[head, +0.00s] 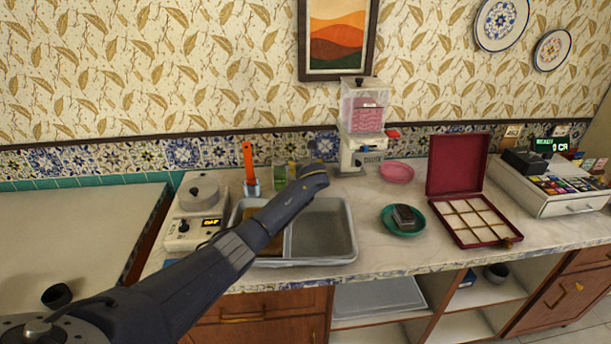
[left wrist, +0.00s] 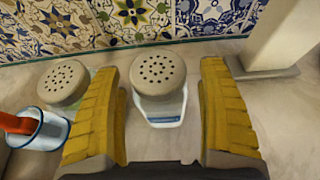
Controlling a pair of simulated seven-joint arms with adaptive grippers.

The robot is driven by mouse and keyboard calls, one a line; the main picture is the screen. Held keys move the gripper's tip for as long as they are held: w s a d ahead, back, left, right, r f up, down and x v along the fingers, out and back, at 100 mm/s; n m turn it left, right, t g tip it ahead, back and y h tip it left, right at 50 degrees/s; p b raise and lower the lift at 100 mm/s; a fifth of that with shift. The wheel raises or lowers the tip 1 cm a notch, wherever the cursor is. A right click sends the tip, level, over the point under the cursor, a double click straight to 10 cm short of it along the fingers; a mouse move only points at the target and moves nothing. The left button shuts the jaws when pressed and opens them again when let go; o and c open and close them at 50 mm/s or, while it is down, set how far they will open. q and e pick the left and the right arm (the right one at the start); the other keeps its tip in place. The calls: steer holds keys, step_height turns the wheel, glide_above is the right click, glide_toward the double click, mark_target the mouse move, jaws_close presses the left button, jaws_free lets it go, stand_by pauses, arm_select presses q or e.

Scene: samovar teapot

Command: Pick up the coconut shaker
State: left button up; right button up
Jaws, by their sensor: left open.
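Two shakers with round, grey, perforated lids stand near the tiled wall in the left wrist view. One shaker (left wrist: 160,110) has a clear body with a white and blue label and stands between my open fingers. The other shaker (left wrist: 62,84) stands to the left, outside the fingers. I cannot read which is coconut. My left gripper (left wrist: 161,68) is open, with yellow pads on either side of the middle shaker and no clear grip. In the head view my left gripper (head: 308,160) is at the back of the counter behind the sink, largely hiding the shakers; a greenish one (head: 280,176) shows. My right gripper is out of view.
A blue-white cup (head: 252,188) with an orange-handled tool is left of the shakers. A dispenser machine (head: 361,130) stands close on the right. A green plate (head: 388,223) and a red box (head: 458,178) are farther right.

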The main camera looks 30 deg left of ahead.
arm_select(q)
steer(key=c, duration=1.4)
steer(key=shift+c, duration=0.4)
steer(key=shift+r, duration=0.15)
